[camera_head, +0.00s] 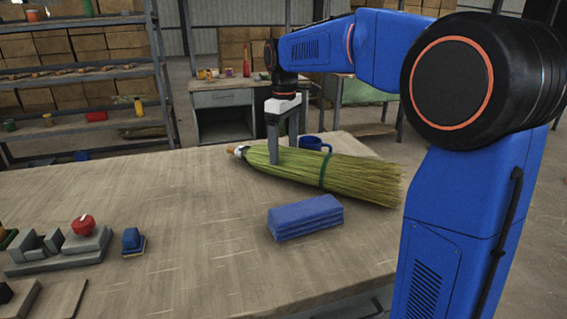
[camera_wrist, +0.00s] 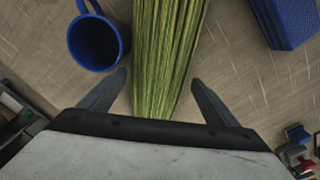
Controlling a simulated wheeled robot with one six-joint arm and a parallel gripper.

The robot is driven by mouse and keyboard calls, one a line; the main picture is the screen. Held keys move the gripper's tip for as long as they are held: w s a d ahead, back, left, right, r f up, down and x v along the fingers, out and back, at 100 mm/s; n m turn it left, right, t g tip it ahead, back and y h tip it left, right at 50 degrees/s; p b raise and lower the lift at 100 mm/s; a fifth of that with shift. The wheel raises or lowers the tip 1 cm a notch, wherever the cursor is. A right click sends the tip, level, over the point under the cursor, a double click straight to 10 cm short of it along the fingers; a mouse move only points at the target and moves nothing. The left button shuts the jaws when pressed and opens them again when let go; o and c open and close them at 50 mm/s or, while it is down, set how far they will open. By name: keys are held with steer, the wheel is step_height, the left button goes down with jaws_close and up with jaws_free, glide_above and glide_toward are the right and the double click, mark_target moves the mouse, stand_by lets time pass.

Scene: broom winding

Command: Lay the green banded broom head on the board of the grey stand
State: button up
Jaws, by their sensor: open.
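The broom head (camera_head: 340,173), a bundle of yellow-green straw with a green band (camera_head: 324,170), lies on the wooden table with its narrow bound end to the left. My gripper (camera_head: 283,155) points down over its narrower part. In the wrist view, my gripper (camera_wrist: 159,76) is open, with one finger on each side of the straw (camera_wrist: 168,50). I cannot tell whether the fingertips touch it. The band is out of the wrist view. A grey fixture (camera_head: 75,250) with a red knob sits at the table's left; I cannot tell whether it is the grey stand.
A blue mug (camera_head: 312,143) stands just behind the broom head, close to my gripper in the wrist view (camera_wrist: 93,42). A blue ribbed block (camera_head: 304,217) lies in front. A small blue piece (camera_head: 131,239) lies left. The table's middle is clear.

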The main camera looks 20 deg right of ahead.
mark_target(283, 160)
steer(key=shift+w+f, duration=0.2)
steer(key=shift+f, duration=2.35)
steer(key=c, duration=1.5)
steer(key=shift+r, duration=5.05)
steer(key=shift+c, duration=0.2)
